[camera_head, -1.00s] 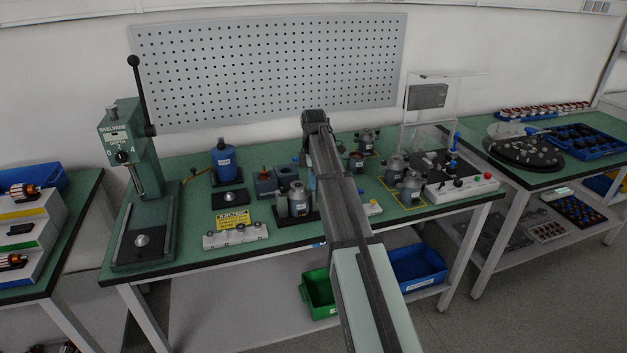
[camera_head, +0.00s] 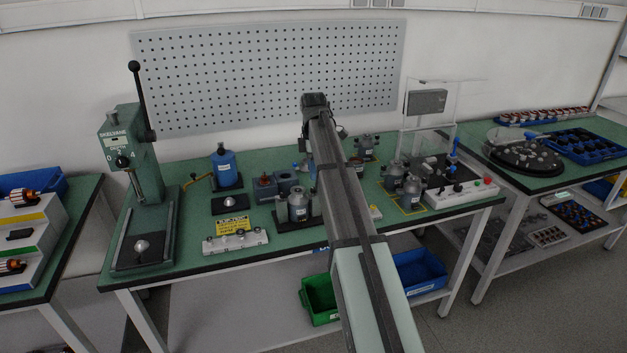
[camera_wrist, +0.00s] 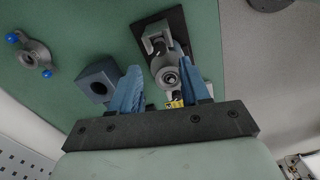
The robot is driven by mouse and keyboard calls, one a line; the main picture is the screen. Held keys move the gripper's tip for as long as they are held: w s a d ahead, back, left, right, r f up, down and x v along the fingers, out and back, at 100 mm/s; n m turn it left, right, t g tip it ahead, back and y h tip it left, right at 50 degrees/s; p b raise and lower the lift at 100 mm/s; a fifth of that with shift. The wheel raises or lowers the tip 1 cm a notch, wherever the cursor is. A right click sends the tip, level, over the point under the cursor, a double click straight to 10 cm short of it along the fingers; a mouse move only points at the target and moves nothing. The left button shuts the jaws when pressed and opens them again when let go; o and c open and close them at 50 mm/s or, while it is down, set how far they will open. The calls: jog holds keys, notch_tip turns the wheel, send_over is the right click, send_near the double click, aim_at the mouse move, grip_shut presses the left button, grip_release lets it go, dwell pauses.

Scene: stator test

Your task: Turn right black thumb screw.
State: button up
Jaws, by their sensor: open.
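In the wrist view my gripper (camera_wrist: 161,67) is open, its two blue fingers apart with nothing held. Beyond and between the fingers a grey metal stator housing (camera_wrist: 168,78) sits on a black base plate (camera_wrist: 180,28). The same housing shows in the head view (camera_head: 299,204) on its black base, just left of my arm. No black thumb screw can be made out for certain. Small black knobs (camera_head: 457,188) show on the white test panel (camera_head: 470,193) at the right of the bench. My arm hides part of the bench middle, and the fingers are not visible in the head view.
A blue-grey block (camera_wrist: 98,80) lies left of the fingers, and a grey part with blue knobs (camera_wrist: 32,54) lies farther left. A green press (camera_head: 140,200) stands at the bench's left. Several grey housings (camera_head: 395,176) and a clear guard (camera_head: 430,105) stand right of my arm.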

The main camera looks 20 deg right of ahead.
notch_tip(320, 180, up, 7)
jog(key=shift+r, duration=0.15)
dwell(0.4)
